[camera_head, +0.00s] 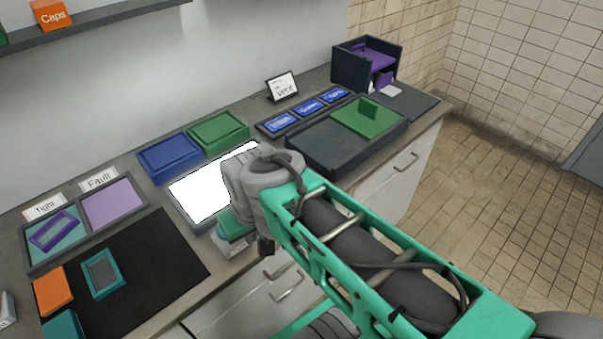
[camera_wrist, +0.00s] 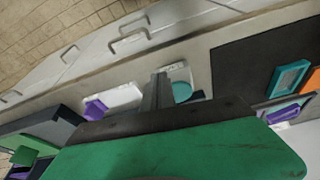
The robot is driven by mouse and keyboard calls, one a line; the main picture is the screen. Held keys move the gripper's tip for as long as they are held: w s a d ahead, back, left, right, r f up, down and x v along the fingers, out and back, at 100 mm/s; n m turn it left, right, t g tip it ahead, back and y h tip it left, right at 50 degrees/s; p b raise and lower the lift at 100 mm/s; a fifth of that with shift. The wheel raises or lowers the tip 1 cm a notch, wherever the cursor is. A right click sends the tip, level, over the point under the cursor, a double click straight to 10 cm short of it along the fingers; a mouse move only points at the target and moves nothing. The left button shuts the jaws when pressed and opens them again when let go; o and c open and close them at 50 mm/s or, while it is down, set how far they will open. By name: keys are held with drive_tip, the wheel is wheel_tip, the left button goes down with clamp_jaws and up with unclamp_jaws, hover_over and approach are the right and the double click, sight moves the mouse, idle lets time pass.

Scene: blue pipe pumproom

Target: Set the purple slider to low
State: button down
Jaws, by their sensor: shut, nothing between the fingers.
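A purple slider knob (camera_wrist: 96,110) sits on a white plate (camera_wrist: 125,94) at the counter's front strip, seen in the wrist view left of my gripper. In the head view my arm hides it. My gripper (camera_wrist: 158,82) is shut and empty, its fingers lying between the purple knob and a teal round control (camera_wrist: 182,92) on another white plate. It appears apart from the purple knob. In the head view the gripper is mostly hidden behind my wrist, and the slider's markings cannot be read.
A bright white panel (camera_head: 198,195) lies beside my wrist. A dark tray with a green plate (camera_head: 368,117) stands to the right. A black mat (camera_head: 150,270) with a teal frame (camera_head: 103,273) lies to the left. Drawer handles (camera_head: 287,282) stick out below the counter.

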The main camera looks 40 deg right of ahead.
drive_tip(key=w+d+r+n+y+p, duration=0.1)
drive_tip(key=w+d+r+y+p, duration=0.45)
drive_tip(key=w+d, duration=0.8)
drive_tip(key=s+d+p, duration=0.1)
drive_tip(key=s+d, duration=0.2)
drive_tip(key=d, duration=0.6)
drive_tip(key=s+d+n+p, duration=0.1)
drive_tip(key=s+d, duration=0.2)
drive_tip(key=d, duration=0.5)
drive_tip(key=shift+s+d+n+t+y, duration=0.15)
drive_tip(key=shift+d+n+t+y, duration=0.2)
drive_tip(key=shift+y, duration=0.1)
drive_tip(key=shift+f, duration=0.1)
drive_tip(key=b+x, duration=0.3)
drive_tip(key=x, duration=0.6)
drive_tip(key=shift+a+f, duration=0.2)
drive_tip(key=shift+f, duration=0.1)
drive_tip(key=a, duration=0.4)
drive_tip(key=shift+s+f, duration=0.15)
